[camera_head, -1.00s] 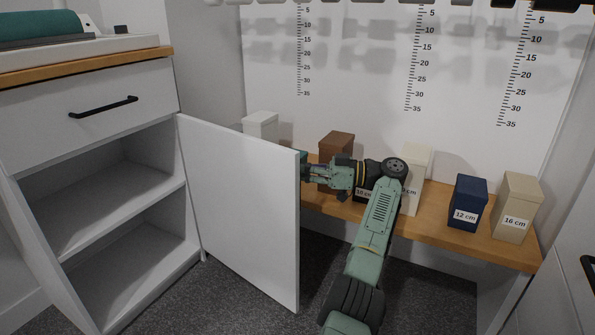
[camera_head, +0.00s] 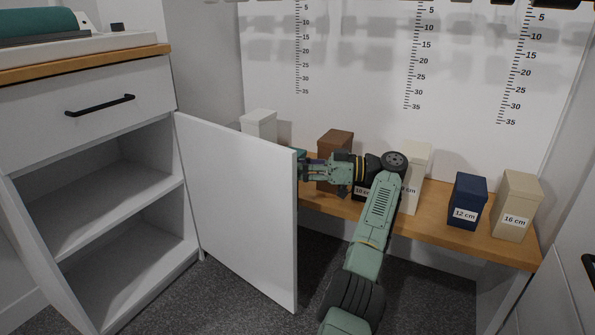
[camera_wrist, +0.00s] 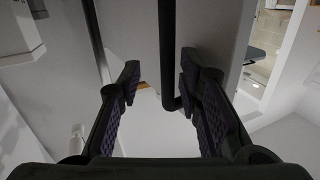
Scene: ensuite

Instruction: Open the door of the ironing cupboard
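The cupboard door (camera_head: 240,210) stands wide open in the head view, swung out from the white cabinet (camera_head: 186,228), whose shelves show. My gripper (camera_head: 304,168) is at the door's free edge, on its far side, with the fingertips partly hidden by the door. In the wrist view my gripper (camera_wrist: 160,78) has its two fingers spread apart. A black bar handle (camera_wrist: 167,55) on a pale panel shows between the fingers. I cannot tell whether either finger touches it.
A drawer with a black handle (camera_head: 99,105) is above the open shelves. A wooden bench (camera_head: 430,222) behind my arm carries several boxes, among them a brown box (camera_head: 334,148), a navy box (camera_head: 467,200) and a beige box (camera_head: 515,205). Dark carpet below is clear.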

